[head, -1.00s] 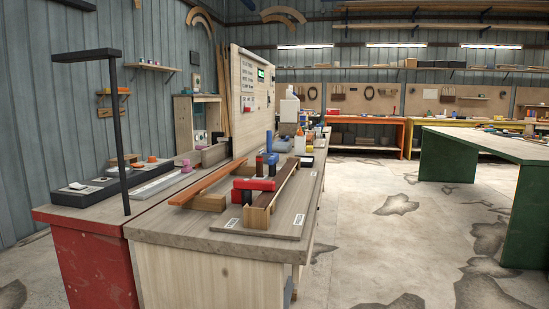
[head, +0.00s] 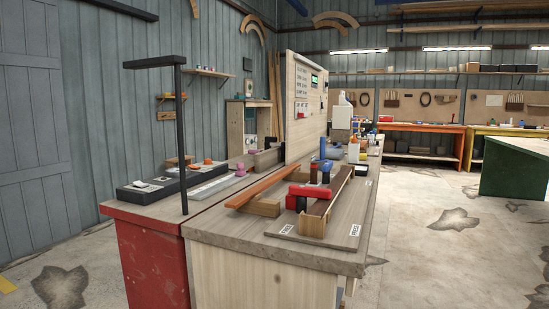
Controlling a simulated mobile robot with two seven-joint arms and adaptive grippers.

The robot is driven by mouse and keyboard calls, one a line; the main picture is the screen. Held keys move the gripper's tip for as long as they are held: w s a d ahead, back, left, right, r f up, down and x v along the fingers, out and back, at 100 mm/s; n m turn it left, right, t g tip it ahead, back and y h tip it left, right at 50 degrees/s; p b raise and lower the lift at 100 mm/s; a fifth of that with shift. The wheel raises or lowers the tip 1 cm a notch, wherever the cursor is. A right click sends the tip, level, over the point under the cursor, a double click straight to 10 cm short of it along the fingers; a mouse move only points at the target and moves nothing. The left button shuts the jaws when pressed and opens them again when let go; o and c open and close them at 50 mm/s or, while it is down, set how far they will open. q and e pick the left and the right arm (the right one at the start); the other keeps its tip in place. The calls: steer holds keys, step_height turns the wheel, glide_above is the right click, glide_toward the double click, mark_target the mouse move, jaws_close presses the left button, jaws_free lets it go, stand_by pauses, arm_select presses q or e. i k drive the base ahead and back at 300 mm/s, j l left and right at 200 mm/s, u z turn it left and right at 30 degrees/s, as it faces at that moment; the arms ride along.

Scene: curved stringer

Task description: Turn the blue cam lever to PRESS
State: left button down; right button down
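The cam lever is a small blue part (head: 327,166) on the bending fixture, which sits on the near wooden workbench (head: 225,232). A blue upright piece (head: 322,148) stands just behind it, and I cannot tell whether the two are joined. A red block (head: 310,191) lies across the fixture in front of the lever. The fixture's base board (head: 330,242) carries two small white labels, one at left (head: 287,229) and one at right (head: 354,230), too small to read surely. Neither of my grippers is in view.
A red cabinet (head: 150,265) with a black lamp post (head: 182,140) adjoins the bench on the left. An orange-brown strip (head: 262,189) lies left of the fixture. A green table (head: 515,170) stands at right. Open concrete floor (head: 430,235) lies between it and the bench.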

mark_target(328, 166)
steer(key=i+l+u, duration=0.15)
steer(key=l+u, duration=1.2)
steer(key=l, duration=0.75)
steer(key=k+l, duration=0.1)
steer(key=l, duration=0.3)
steer(key=l+u, duration=0.1)
steer(key=l, duration=0.25)
steer(key=k+l, duration=0.15)
steer(key=l, duration=0.25)
steer(key=k+l, duration=0.1)
steer(key=l, duration=0.85)
steer(key=k+l, duration=0.15)
steer(key=l, duration=0.35)
steer(key=k+l+u, duration=0.1)
steer(key=l, duration=0.4)
steer(key=k+l, duration=0.1)
steer(key=l, duration=0.35)
